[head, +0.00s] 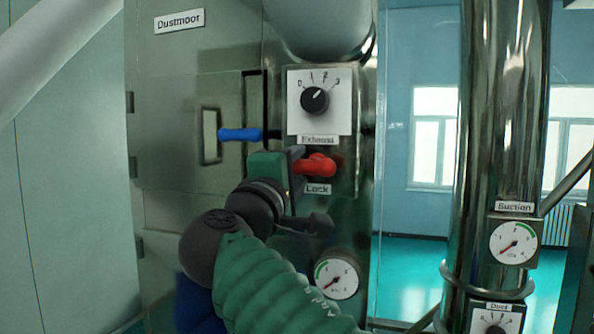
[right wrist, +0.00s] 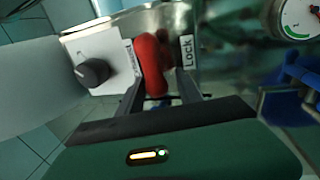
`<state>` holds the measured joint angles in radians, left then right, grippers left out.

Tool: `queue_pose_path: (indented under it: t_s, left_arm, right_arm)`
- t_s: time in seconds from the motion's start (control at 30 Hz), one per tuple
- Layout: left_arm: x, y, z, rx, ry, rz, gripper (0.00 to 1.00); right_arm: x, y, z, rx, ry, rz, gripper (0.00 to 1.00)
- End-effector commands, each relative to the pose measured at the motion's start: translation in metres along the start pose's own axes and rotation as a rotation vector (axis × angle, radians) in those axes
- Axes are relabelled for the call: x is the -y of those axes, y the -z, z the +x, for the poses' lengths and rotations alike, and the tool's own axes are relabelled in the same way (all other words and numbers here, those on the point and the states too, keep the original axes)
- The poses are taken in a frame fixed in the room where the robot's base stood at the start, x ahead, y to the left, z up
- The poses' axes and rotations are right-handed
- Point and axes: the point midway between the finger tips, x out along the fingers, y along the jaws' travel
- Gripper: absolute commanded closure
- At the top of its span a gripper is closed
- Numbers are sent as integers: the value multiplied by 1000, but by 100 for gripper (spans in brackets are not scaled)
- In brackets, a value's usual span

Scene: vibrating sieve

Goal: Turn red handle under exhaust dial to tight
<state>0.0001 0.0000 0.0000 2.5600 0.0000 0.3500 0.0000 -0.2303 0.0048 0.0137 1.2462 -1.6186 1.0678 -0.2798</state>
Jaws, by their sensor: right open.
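The red handle (head: 316,165) sits on the metal panel below the exhaust dial (head: 315,99), between the "Exhaust" label and the "Lock" label (head: 318,189). My right gripper (head: 299,164) reaches it from the left, its fingers partly hidden. In the right wrist view the red handle (right wrist: 152,65) stands between the two dark fingers of my open right gripper (right wrist: 160,88), its lower end between the tips. I cannot tell whether either finger touches it. The exhaust dial (right wrist: 92,72) shows left of the handle there. My left gripper is not in view.
A blue handle (head: 240,134) sticks out on the cabinet door left of the dial. A pressure gauge (head: 336,279) is below the red handle. A shiny vertical duct (head: 480,130) with a suction gauge (head: 514,242) stands at the right.

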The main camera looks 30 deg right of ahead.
Motion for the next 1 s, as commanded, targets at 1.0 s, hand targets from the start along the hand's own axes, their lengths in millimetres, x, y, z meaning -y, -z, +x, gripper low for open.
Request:
queue_pose_path:
  t_s: [1.0]
  left_arm:
    - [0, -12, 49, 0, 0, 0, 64]
  right_arm:
    - [1, 6, -171, -1, 0, -3, 58]
